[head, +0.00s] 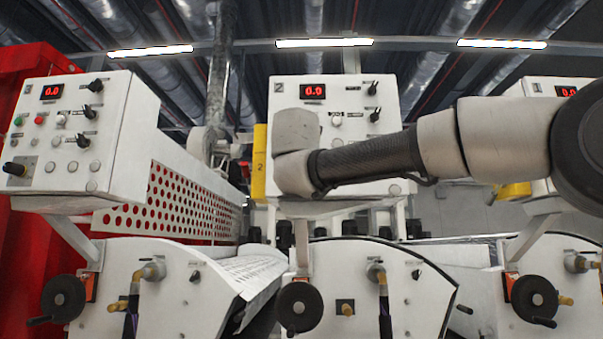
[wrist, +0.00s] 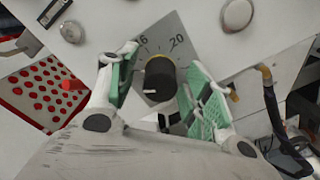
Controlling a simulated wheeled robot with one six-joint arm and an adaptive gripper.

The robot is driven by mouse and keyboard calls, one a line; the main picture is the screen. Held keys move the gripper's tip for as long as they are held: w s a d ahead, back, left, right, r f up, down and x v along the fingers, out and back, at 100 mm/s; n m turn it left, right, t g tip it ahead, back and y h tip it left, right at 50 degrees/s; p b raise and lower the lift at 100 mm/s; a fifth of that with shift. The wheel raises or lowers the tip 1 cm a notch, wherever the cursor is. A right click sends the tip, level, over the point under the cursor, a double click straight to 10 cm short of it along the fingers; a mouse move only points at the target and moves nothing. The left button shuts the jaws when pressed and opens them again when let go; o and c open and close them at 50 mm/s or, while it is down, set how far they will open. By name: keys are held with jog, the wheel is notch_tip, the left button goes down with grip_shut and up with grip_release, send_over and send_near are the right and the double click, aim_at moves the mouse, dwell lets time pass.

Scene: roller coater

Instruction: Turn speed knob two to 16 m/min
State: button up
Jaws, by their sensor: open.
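The black speed knob (wrist: 160,82) shows in the wrist view on a grey scale plate (wrist: 168,32). The scale reads 20, and a partly covered number ending in 6. A white pointer mark on the knob faces left in the picture. My gripper (wrist: 161,62) is open, with one green-padded finger on each side of the knob; I cannot tell whether either pad touches it. In the head view my arm reaches to the middle panel (head: 345,95), marked 2, with a red display (head: 313,91) reading 0.0. My wrist hides the panel's lower left, and the knob is not visible there.
A similar panel (head: 70,140) stands left, with its own 0.0 display, and a third is partly visible at right. A yellow post (head: 259,162) stands beside the middle panel. Handwheels (head: 299,307) and hoses sit below.

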jog(key=c, duration=1)
jog(key=shift+m, duration=0.5)
jog(key=shift+c, duration=0.2)
jog(key=m, duration=0.4)
jog(key=shift+m, duration=0.4)
jog(key=m, duration=0.6)
jog(key=o, duration=1)
jog(key=shift+o, duration=0.2)
jog(key=shift+s+a+f, duration=0.15)
jog(key=shift+s+f, duration=0.3)
jog(key=shift+s, duration=0.35)
jog(key=s+r, duration=0.1)
jog(key=s, duration=0.9)
jog(key=shift+s, duration=0.3)
